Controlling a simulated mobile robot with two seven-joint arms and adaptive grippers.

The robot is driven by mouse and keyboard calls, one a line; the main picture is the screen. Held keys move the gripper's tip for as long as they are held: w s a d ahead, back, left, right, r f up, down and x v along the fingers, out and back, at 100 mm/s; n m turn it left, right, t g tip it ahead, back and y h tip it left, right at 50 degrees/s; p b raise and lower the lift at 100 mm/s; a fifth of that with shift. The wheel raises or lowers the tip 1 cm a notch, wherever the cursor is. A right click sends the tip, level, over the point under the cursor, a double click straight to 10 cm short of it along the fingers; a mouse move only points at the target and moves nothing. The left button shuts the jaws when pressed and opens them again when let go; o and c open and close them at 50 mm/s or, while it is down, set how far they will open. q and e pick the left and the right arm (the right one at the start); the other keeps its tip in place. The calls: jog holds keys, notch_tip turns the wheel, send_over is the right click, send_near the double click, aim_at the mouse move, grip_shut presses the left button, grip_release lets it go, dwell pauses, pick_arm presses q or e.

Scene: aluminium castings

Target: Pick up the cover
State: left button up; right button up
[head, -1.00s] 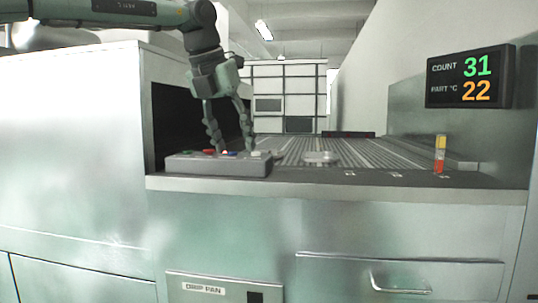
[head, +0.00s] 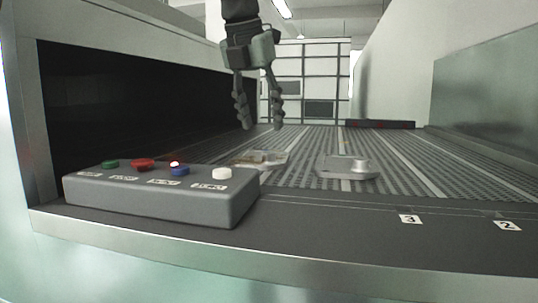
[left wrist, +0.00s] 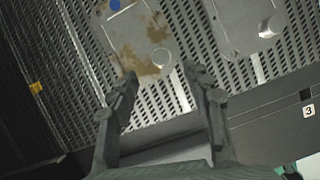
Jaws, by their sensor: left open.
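Two flat grey aluminium castings that look like covers lie on the slatted belt. The left one (head: 250,158) is partly hidden behind the button box in the head view. In the left wrist view this cover (left wrist: 130,38) shows brown stains, a blue dot and a round boss. The right one (head: 335,167) looks clean, with a raised round boss, and also shows in the left wrist view (left wrist: 232,20). My left gripper (head: 262,126) is open and empty above the belt, pointing down. In the left wrist view its fingertips (left wrist: 161,72) flank the near end of the stained cover. My right gripper is not in view.
A grey button box (head: 150,208) with green, red, blue and white buttons stands at the front left edge. A dark opening (head: 120,100) is behind it on the left. Labels 3 (head: 410,219) and 2 (head: 507,226) mark the front ledge. The right belt is free.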

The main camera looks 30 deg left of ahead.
aim_at(269, 152)
pick_arm(q)
jog(key=shift+w+f, duration=0.2)
jog(key=shift+x, duration=1.05)
jog(key=shift+f, duration=0.45)
jog(key=x, duration=0.3)
jog(key=shift+w+f+p, duration=0.15)
jog(key=shift+f+p, duration=0.15)
jog(key=shift+w+f, duration=0.1)
jog(key=shift+f, duration=0.15)
grip_shut()
jog(key=shift+r, duration=0.1)
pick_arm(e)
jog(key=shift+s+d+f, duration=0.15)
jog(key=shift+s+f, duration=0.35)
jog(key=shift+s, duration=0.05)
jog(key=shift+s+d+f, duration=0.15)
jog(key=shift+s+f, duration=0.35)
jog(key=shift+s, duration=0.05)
